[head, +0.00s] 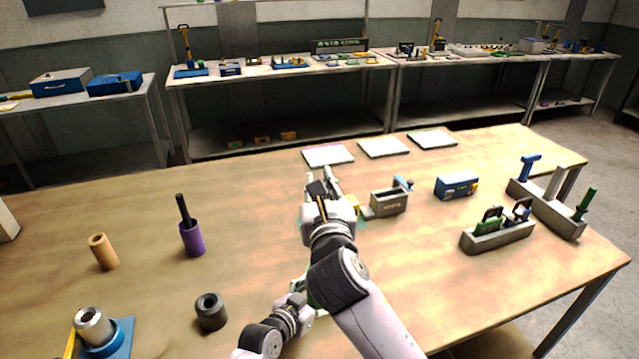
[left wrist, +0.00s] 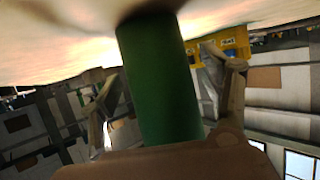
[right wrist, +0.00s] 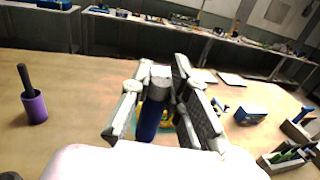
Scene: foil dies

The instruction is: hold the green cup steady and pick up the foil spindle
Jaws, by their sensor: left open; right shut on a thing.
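The green cup (left wrist: 160,80) stands between the two fingers of my left gripper (head: 304,293) in the left wrist view. The fingers lie on either side of it and are open. In the head view the cup is mostly hidden behind my right arm. My right gripper (head: 325,186) is above the middle of the table, shut on a dark blue cylinder with a grey top, which looks like the foil spindle (right wrist: 149,118). The spindle shows upright between the fingers in the right wrist view. In the head view the gripper hides it.
A purple cup with a dark rod (head: 192,238), a tan cylinder (head: 103,252), a dark grey ring (head: 210,311) and a blue-based fixture (head: 105,338) stand left. A grey bin (head: 389,202), blue box (head: 456,186) and tool racks (head: 497,236) stand right. White sheets (head: 328,155) lie behind.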

